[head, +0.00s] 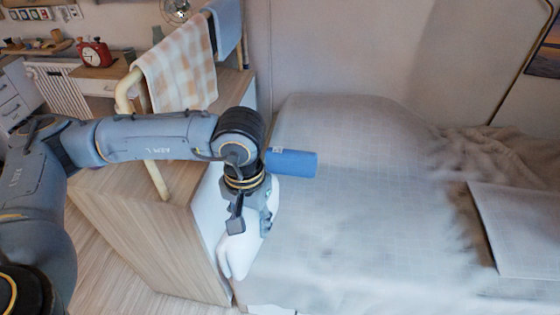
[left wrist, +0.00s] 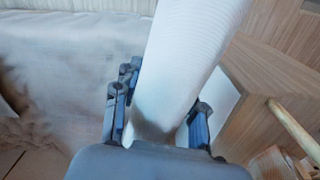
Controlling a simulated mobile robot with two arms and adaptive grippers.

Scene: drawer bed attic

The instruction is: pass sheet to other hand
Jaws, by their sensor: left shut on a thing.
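My left gripper (head: 251,222) hangs at the left edge of the bed, pointing down. It is shut on a white sheet (head: 238,252), which hangs below the fingers between the wooden cabinet and the bed. In the left wrist view the pale, finely ribbed sheet (left wrist: 190,55) runs up from between the two fingers of the gripper (left wrist: 158,118). The part of the sheet behind the fingers and its far end are hidden. My right gripper is not in view.
The bed (head: 350,230) has a grey cover and a raised pillow shape at its head. A flat grey panel-like piece (head: 520,225) lies at the right. The wooden cabinet (head: 130,190) stands close on the left, with a rail (head: 128,92) carrying a checked cloth (head: 175,72).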

